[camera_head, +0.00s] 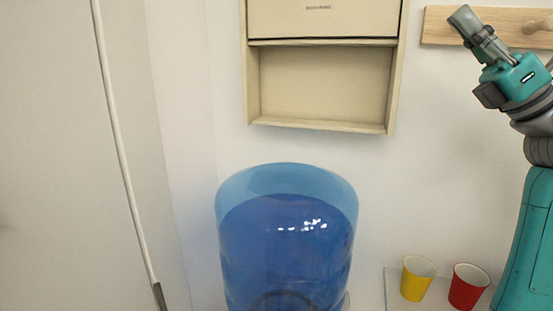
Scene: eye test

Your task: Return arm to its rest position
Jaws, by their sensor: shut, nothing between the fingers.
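My gripper (464,19) is at the upper right, raised in front of the wall and tilted up to the left. Its fingers are shut with nothing held in them. My teal arm comes up along the right edge and is partly cut off by the frame. The gripper is apart from the cups and the blue bottle, well above them.
A large blue water bottle (285,240) stands at the lower middle. A yellow cup (416,280) and a red cup (467,288) stand at the lower right. A beige wall cabinet (320,82) hangs above. A wooden peg rail (440,27) is behind my gripper.

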